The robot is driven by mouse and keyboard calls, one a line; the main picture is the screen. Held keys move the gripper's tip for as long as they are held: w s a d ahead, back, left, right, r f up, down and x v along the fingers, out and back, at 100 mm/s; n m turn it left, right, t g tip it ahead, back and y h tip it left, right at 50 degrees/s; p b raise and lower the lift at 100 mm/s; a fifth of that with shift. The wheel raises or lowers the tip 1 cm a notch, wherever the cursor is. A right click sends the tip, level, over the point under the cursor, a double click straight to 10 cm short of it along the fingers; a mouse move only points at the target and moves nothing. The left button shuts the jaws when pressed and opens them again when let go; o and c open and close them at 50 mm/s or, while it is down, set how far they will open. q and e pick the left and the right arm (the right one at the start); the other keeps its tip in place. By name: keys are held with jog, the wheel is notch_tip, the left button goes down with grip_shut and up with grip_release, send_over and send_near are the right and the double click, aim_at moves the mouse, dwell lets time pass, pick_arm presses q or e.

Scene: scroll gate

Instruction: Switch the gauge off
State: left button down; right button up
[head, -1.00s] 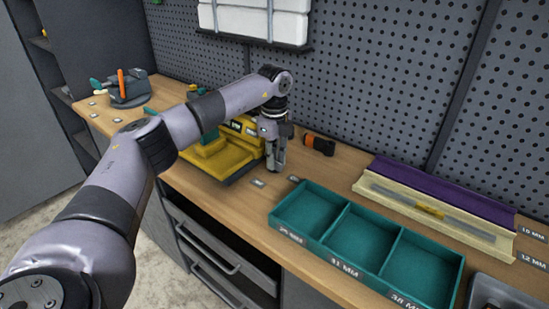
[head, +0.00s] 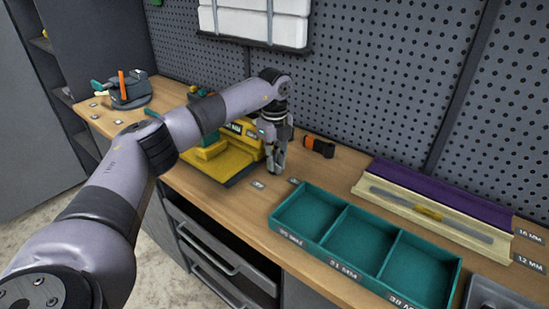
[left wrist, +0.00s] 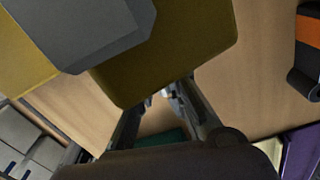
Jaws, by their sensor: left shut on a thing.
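A yellow device (head: 228,160) with dark label plates stands on the bench at the back, left of centre; I take it to be the gauge. My left gripper (head: 277,168) points down at the device's right end, its fingers close together. In the left wrist view the device's yellow body (left wrist: 165,50) and a grey part cover the upper left. The fingertips (left wrist: 163,94) meet just at its lower edge, shut on a small part that is mostly hidden. I cannot make out the switch itself. My right gripper is out of view.
A black and orange tool (head: 319,146) lies right of the gripper. A teal three-compartment tray (head: 345,238) is in front, and a long cream holder (head: 435,215) with a purple back lies right. A small vice-like fixture (head: 125,92) stands at the far left. A pegboard closes off the back.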

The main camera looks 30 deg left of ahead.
pick_arm(q)
jog(key=m+p, duration=0.1)
jog(key=m, duration=0.2)
jog(key=shift+r+m, duration=0.1)
jog(key=shift+m, duration=0.3)
jog(key=m+p, duration=0.1)
jog(key=m, duration=0.2)
jog(key=shift+m, duration=0.3)
jog(key=m+p, duration=0.1)
jog(key=m, duration=0.3)
jog(key=shift+m, duration=2.1)
jog(key=c, duration=1.6)
grip_release()
